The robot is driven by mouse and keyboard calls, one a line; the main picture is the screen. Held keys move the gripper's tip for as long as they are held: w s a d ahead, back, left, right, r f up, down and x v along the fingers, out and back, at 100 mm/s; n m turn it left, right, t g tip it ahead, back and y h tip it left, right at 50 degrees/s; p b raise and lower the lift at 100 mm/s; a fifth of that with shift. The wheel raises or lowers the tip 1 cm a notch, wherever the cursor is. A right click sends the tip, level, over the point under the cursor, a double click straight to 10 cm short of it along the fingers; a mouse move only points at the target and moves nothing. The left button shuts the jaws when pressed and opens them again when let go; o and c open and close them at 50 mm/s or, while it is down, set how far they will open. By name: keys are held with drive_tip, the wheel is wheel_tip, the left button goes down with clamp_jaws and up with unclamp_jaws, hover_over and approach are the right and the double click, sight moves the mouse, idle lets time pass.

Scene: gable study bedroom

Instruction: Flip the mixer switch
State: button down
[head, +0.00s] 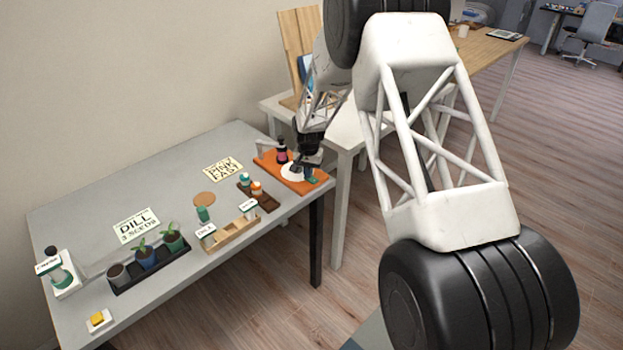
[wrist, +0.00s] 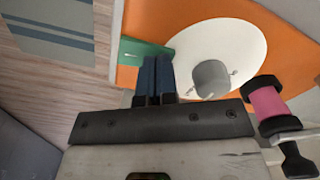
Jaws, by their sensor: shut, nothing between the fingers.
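My gripper (head: 308,168) is over the right end of an orange board (head: 268,158), beside a white disc. In the wrist view my gripper's blue fingers (wrist: 153,78) are together with nothing between them. Their tips lie next to a flat green piece (wrist: 143,50); I cannot tell whether they touch it. The white disc (wrist: 244,46) has a grey round hub (wrist: 211,77) with small prongs. A pink and black upright part (wrist: 266,103) stands beside the disc. No part is clearly marked as the mixer switch, and my gripper hides part of the board.
The grey table (head: 190,170) also holds a wooden tray (head: 230,236), plant pots in a black tray (head: 150,268), cards, and a white device with a green part (head: 58,272) at the far left. A white table (head: 347,130) stands close behind my gripper.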

drive_tip(key=shift+r, duration=3.45)
drive_tip(key=shift+r, duration=0.1)
